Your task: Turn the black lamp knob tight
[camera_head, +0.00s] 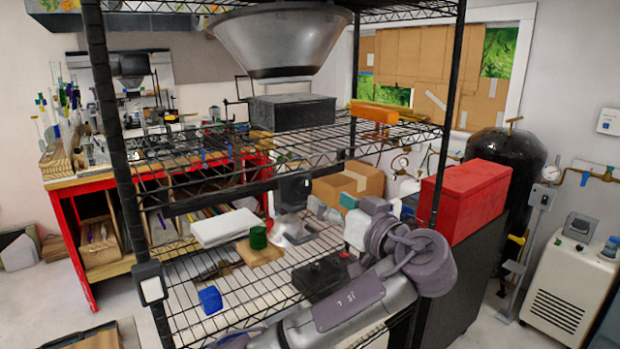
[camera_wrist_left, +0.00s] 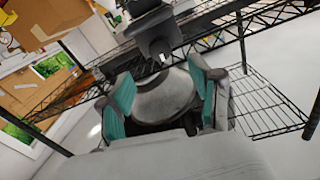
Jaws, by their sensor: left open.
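A lamp with a black upper housing (camera_head: 292,190) and a pale metallic shade (camera_head: 290,229) stands on the middle wire shelf. In the left wrist view the black housing (camera_wrist_left: 155,38) sits above the rounded grey shade (camera_wrist_left: 165,97). I cannot make out the lamp knob as a separate part. My left gripper (camera_head: 321,208) is just right of the lamp, pointing left at it. It is open and empty. In the left wrist view its teal-padded fingers (camera_wrist_left: 160,70) appear on either side of the shade; contact cannot be told. My right gripper is not in view.
The wire rack's posts and upper shelf (camera_head: 220,165) enclose the lamp. On the lower shelf are a white slab (camera_head: 225,227), a green cylinder (camera_head: 258,237) on a wooden block, a blue block (camera_head: 210,299) and a black box (camera_head: 322,278). A red box (camera_head: 468,202) stands right.

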